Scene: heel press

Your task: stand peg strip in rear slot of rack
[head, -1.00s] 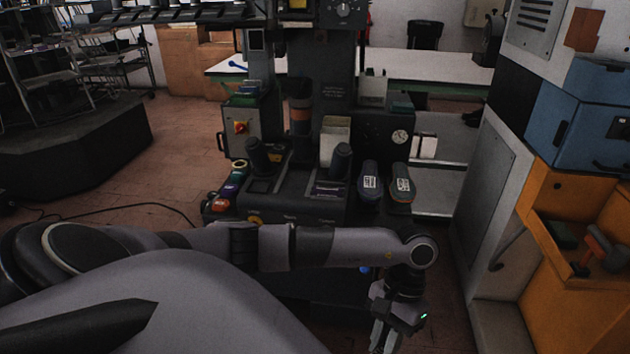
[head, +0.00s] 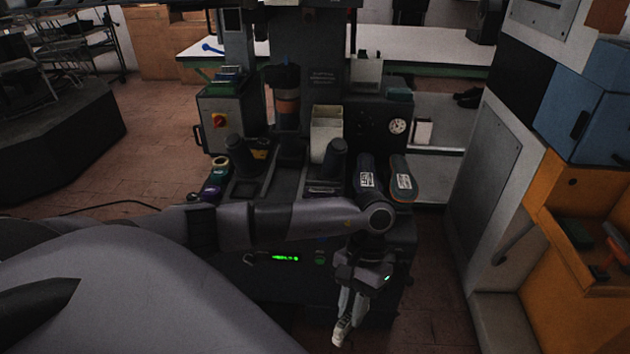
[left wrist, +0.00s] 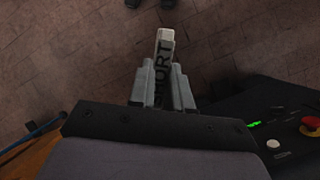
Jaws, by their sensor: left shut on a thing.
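My left gripper (head: 350,306) hangs at the lower middle of the head view, in front of the press, and points down. It is shut on a pale strip, the peg strip (head: 340,331), whose end sticks out below the fingers. In the left wrist view the gripper (left wrist: 163,90) has the strip (left wrist: 165,42) between its grey fingers. Dark letters reading "SHORT" run along the strip, and its far end is cream. The strip is clear of the press, with floor behind it. I cannot tell for sure which thing is the rack. My right gripper is out of view.
The dark press (head: 245,190) stands ahead with a cream open holder (head: 326,128), two dark knobs and two shoes (head: 402,180) on it. A green display (head: 286,258) glows on its front. Orange and blue cabinets (head: 580,115) stand at the right. Bare floor lies between.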

